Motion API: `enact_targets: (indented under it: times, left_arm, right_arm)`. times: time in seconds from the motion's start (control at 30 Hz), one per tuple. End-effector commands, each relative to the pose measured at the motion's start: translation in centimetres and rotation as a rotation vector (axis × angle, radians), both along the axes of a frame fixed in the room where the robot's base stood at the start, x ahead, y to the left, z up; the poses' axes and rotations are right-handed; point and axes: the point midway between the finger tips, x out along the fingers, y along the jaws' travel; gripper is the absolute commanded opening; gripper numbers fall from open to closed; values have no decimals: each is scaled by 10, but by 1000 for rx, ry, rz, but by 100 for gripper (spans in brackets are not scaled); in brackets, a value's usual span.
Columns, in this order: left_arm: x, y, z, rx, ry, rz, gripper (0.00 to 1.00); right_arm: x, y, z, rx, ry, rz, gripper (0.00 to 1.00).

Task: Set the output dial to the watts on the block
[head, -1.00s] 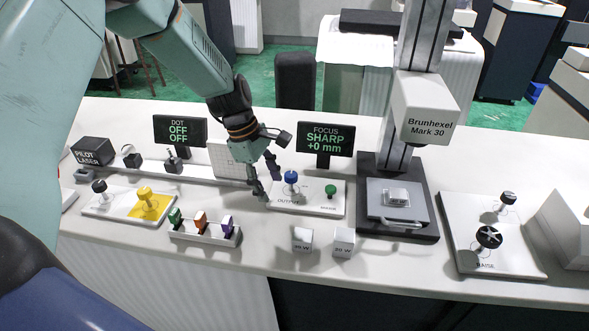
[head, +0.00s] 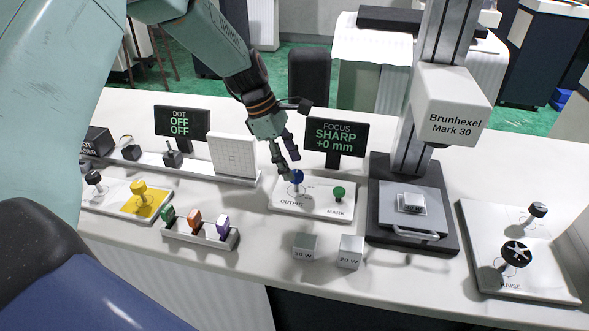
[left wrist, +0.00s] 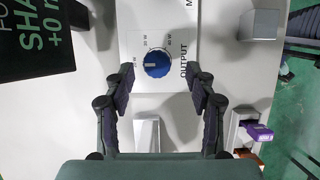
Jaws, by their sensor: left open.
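The blue output dial (head: 297,177) stands on the white panel (head: 325,212) marked OUTPUT and MASK. In the left wrist view the dial (left wrist: 157,64) carries a pale mark pointing to the picture's left, with small watt labels around it. My left gripper (head: 288,164) is open just above and beside the dial; in the wrist view the dial sits just beyond the gap between its fingertips (left wrist: 164,80). Two metal blocks, one unclear (head: 305,247) and one seemingly marked 20 W (head: 350,251), stand at the front.
A green knob (head: 338,193) sits right of the dial. The FOCUS display (head: 336,137) stands behind, reading SHARP +0 mm. A white grid target (head: 233,155) stands left of the gripper. A rack (head: 200,235) with coloured keys is at front left. The Brunhexel machine (head: 452,105) rises at right.

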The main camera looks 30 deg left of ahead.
Motion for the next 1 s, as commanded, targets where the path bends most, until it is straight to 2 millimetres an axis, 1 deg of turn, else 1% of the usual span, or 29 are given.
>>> enact_targets:
  times: [0.03, 0.2, 0.53, 1.0]
  left_arm:
    - [1, -3, -9, 3, 2, -2, 56]
    - [4, -8, -21, 2, -1, -1, 56]
    - [6, -10, -22, 1, -1, -1, 55]
    - [7, -9, -22, 2, -2, -1, 15]
  right_arm:
    - [0, 0, -3, 0, 0, 0, 40]
    - [0, 0, -5, 0, 0, 0, 40]
    - [0, 0, -5, 0, 0, 0, 40]
    - [0, 0, -5, 0, 0, 0, 40]
